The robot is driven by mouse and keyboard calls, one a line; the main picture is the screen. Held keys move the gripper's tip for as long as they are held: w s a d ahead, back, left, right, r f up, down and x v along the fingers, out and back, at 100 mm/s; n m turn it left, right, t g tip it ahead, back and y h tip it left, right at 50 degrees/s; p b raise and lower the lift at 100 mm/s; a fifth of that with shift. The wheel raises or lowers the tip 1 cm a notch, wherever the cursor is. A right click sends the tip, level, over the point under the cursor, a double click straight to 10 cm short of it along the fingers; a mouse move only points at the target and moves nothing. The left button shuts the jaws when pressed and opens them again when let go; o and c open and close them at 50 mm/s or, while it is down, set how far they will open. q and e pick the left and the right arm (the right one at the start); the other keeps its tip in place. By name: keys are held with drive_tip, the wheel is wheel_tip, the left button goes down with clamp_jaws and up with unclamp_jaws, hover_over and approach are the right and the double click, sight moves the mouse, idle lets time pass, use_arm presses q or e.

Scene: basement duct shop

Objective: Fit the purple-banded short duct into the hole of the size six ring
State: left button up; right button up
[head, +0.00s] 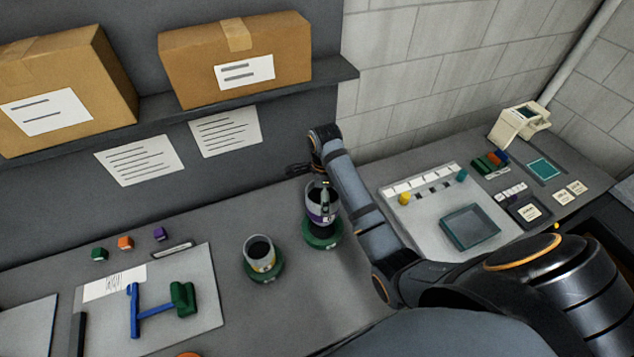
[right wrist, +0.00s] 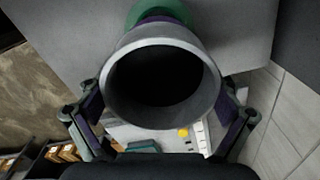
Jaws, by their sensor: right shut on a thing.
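The purple-banded short duct (head: 317,217) is grey with a wide open mouth. My right gripper (head: 324,196) is shut on it and holds it roughly upright. In the right wrist view its pale rim (right wrist: 163,35) faces me between the two fingers, with a sliver of purple band beyond. A green ring (head: 323,240) lies under the duct on the bench, and part of it shows past the duct in the right wrist view (right wrist: 178,10). Dark space shows between band and ring; I cannot tell whether the lower end is inside the hole. The ring's number is unreadable. My left gripper is out of view.
A yellow-banded duct (head: 259,255) stands in another green ring (head: 266,277) to the left. A grey mat (head: 205,310) with a blue and green tool lies further left. A white tray (head: 425,225) is on the right. Boxes stand on the shelf behind.

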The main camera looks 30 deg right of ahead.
drive_tip(key=shift+s+f, duration=0.1)
drive_tip(key=shift+s, duration=0.2)
drive_tip(key=shift+s+f, duration=0.1)
drive_tip(key=shift+f, duration=0.25)
drive_tip(key=f, duration=0.2)
drive_tip(key=w+f, duration=0.1)
drive_tip(key=f, duration=0.1)
drive_tip(key=shift+s+f, duration=0.1)
drive_tip(key=shift+f, duration=0.05)
drive_tip(key=shift+s+f, duration=0.1)
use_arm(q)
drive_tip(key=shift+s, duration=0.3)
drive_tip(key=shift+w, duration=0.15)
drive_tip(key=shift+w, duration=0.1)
use_arm(e)
drive_tip(key=shift+f, duration=0.3)
